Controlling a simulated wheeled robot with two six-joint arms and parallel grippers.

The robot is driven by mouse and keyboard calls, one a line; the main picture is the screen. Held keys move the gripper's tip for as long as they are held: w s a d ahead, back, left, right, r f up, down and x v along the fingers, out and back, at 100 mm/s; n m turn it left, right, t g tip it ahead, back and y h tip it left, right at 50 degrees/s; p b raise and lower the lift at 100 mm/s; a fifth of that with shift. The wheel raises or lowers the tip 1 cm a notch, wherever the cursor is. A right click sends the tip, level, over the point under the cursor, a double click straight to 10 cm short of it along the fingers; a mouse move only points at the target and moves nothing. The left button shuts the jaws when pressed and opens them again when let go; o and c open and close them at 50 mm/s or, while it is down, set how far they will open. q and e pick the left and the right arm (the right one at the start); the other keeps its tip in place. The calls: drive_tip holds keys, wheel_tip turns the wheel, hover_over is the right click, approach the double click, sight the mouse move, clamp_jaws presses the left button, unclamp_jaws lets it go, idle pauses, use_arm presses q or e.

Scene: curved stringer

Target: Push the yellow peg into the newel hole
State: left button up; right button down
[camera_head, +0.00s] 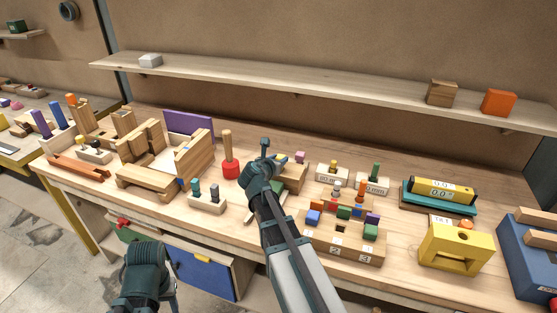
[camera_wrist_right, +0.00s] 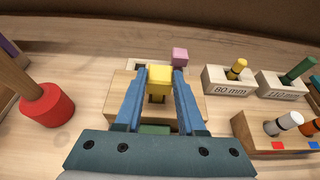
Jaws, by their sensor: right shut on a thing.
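My right gripper (camera_wrist_right: 158,90) is shut on a yellow peg (camera_wrist_right: 160,76), a small block-like piece between its two blue fingertips. In the head view the right gripper (camera_head: 279,159) is over a wooden block (camera_head: 295,176), and its wrist hides the peg. In the right wrist view the block (camera_wrist_right: 196,106) lies below the fingers, with a dark slot or gap (camera_wrist_right: 157,99) just under the peg. I cannot tell whether this is the newel hole or whether the peg touches it. My left arm shows at the bottom left of the head view; its fingers are not clear.
A pink block (camera_wrist_right: 180,56) lies just beyond the peg. A red-based wooden post (camera_wrist_right: 47,104) stands left. Labelled peg blocks (camera_wrist_right: 228,82) and a wooden peg holder (camera_head: 345,240) stand right. A wooden assembly (camera_head: 150,175) fills the left. A shelf (camera_head: 290,84) runs behind.

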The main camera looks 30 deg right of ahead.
drive_tip(key=shift+f, duration=0.3)
drive_tip(key=shift+c, duration=2.1)
unclamp_jaws()
drive_tip(key=shift+r, duration=0.1)
drive_tip(key=p+v, duration=0.5)
drive_tip(key=v, duration=0.8)
drive_tip(key=shift+s+a+r, duration=0.2)
drive_tip(key=shift+s+a, duration=0.05)
